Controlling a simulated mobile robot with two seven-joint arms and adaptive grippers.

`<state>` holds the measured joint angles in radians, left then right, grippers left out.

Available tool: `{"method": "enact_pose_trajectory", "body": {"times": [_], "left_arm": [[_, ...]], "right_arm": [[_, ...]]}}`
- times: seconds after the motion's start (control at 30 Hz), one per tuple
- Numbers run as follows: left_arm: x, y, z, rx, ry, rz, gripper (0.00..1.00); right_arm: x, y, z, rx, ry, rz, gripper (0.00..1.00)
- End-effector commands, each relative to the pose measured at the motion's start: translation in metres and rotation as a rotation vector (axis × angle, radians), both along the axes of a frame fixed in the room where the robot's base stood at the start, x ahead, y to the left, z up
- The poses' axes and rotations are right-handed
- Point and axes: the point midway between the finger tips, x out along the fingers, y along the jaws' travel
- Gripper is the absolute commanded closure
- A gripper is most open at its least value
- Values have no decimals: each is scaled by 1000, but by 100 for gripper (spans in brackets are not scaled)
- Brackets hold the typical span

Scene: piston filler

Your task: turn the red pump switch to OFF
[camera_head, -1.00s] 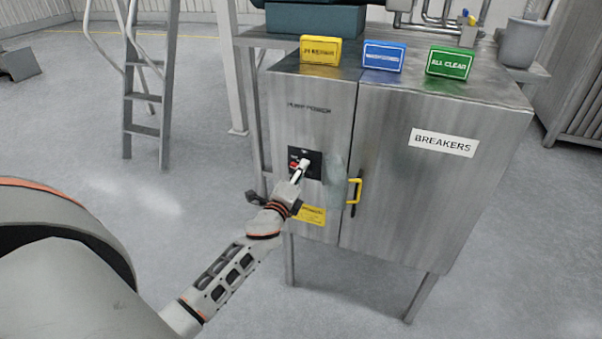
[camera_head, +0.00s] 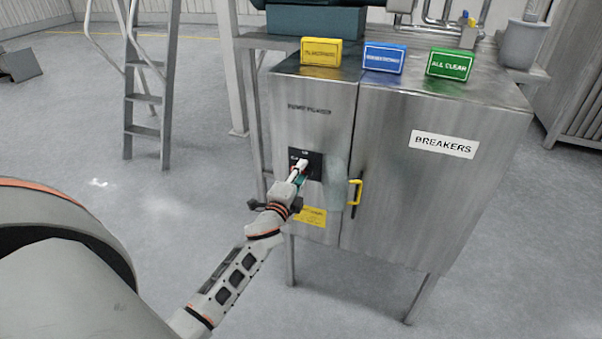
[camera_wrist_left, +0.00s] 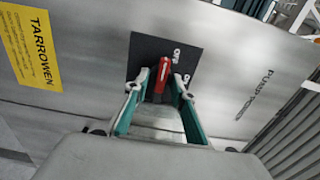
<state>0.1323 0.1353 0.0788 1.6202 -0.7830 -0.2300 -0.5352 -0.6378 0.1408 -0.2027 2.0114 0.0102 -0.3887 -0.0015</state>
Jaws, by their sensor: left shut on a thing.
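The red pump switch (camera_wrist_left: 163,76) sits on a black plate (camera_wrist_left: 150,52) on the cabinet's left front panel. In the left wrist view it lies between the two fingers of my left gripper (camera_wrist_left: 160,88), which is shut on it. In the head view my left gripper (camera_head: 299,172) reaches the black plate (camera_head: 315,160) from below and hides most of the switch. My right gripper does not show.
Yellow (camera_head: 321,52), blue (camera_head: 383,58) and green (camera_head: 449,63) blocks stand on top. A ladder (camera_head: 143,100) stands at the left. The floor before the cabinet is clear.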

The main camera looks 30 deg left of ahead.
Motion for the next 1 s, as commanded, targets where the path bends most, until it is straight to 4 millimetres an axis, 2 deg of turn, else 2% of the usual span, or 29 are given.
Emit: {"method": "enact_pose_trajectory", "body": {"times": [0.1, 0.13, 0.2, 0.43, 0.63, 0.77, 1.0], "left_arm": [[0, 0, 1, -2, -1, 1, 97], [0, 0, 1, -2, -1, 1, 73], [0, 0, 1, -1, -1, 1, 59], [0, 0, 0, 0, 0, 0, 59], [-6, -2, -1, 0, 1, 0, 59], [-24, -6, -1, 0, 2, -1, 59], [-72, -17, -1, -1, 2, 1, 59]], "right_arm": [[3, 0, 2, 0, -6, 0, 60], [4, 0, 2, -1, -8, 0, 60], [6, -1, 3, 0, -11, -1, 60], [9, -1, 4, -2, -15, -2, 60], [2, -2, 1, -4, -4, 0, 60], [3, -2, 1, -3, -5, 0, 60], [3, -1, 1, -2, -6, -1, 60]]}}
